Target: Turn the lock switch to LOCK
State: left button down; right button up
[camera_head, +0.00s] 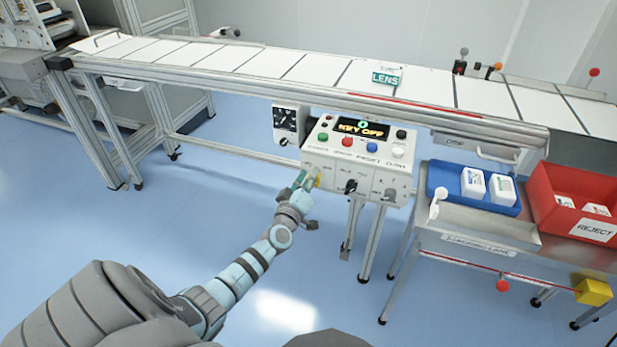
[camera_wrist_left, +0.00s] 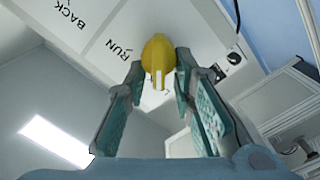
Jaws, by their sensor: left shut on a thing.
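The control box (camera_head: 322,151) hangs under the front of the conveyor, and its display (camera_head: 359,129) reads "KEY OFF". A yellow switch knob (camera_head: 318,178) is on the left of its lower front panel. My left gripper (camera_head: 306,181) is at this knob. In the left wrist view, the yellow knob (camera_wrist_left: 157,50) sits between the two fingers, which are shut on it. A white mark runs along the knob. The labels "BACK" and "RUN" show on the panel beside it; another label is mostly hidden behind the knob and a finger. My right gripper is out of view.
A black switch (camera_head: 350,187) is on the same panel, right of the yellow knob. A dial box (camera_head: 289,124) adjoins the control box on the left. A blue tray (camera_head: 440,177) and a red reject bin (camera_head: 543,198) stand to the right. Open floor lies at left.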

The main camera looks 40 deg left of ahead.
pick_arm(q)
jog(key=c, duration=1.4)
grip_release()
jog(key=shift+o, duration=0.2)
jog(key=shift+s+d, duration=0.1)
jog(key=v, duration=1.1)
jog(key=shift+s+d, duration=0.15)
jog(key=shift+s, duration=0.2)
